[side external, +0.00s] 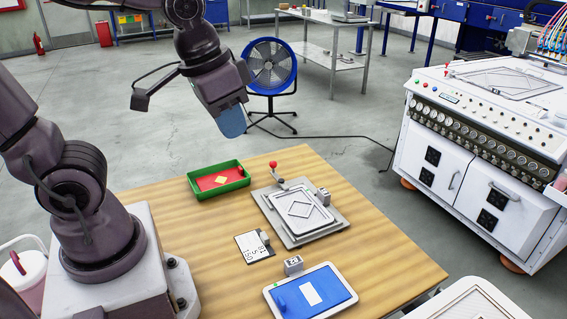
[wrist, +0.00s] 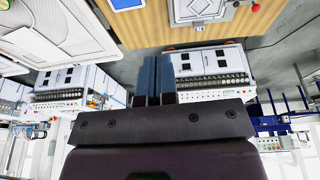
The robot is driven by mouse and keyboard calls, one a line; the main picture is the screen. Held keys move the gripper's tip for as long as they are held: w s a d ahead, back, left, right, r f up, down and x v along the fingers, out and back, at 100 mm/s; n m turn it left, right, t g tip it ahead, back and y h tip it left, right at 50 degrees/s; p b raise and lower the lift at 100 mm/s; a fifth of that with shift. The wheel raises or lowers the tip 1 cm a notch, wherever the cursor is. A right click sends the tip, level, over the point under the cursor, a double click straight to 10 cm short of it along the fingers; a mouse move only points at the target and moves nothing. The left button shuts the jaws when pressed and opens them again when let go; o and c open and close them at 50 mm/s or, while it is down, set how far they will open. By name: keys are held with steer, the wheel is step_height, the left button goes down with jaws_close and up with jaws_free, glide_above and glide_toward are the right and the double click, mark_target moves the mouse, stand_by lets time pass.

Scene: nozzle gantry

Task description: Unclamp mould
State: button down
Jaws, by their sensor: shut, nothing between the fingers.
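The mould (side external: 300,212), a pale grey plate with a diamond outline, lies flat on a larger grey base plate (side external: 292,242) on the table. A clamp with a red ball knob (side external: 273,164) stands at the base plate's far edge; whether it presses on the mould is too small to tell. The mould (wrist: 200,8) is cut off at the top of the wrist view, and the red knob (wrist: 255,8) shows beside it. My gripper (side external: 234,130) has blue fingers held together, empty, high above the table and apart from the clamp. Its fingers (wrist: 154,60) also show closed in the wrist view.
A green tray (side external: 243,183) with a red inside and yellow diamond sits left of the mould. A numbered card (side external: 253,247), a small grey block (side external: 293,265) and a blue-topped panel (side external: 330,290) lie nearer. A white machine (side external: 480,165) stands right of the wooden table (side external: 200,240).

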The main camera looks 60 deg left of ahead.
steer(key=w+a+f+n+g+y, duration=0.2)
steer(key=w+a+f+n, duration=0.4)
steer(key=w, duration=0.7)
steer(key=w+a+f+n+g+y, duration=0.3)
steer(key=w+a+f+n, duration=0.3)
steer(key=w+a+f, duration=0.4)
steer(key=w+f+y, duration=0.1)
steer(key=w, duration=0.1)
steer(key=shift+w+a+f+y, duration=0.25)
steer(key=shift+w+f+y, duration=0.15)
steer(key=x, duration=1)
steer(key=shift+s+d, duration=0.1)
steer(key=shift+s+a+f, duration=0.25)
steer(key=shift+s+a, duration=0.45)
steer(key=shift+s, duration=0.3)
steer(key=shift+s+a+f, duration=0.15)
steer(key=shift+s+a, duration=0.3)
steer(key=shift+s, duration=0.15)
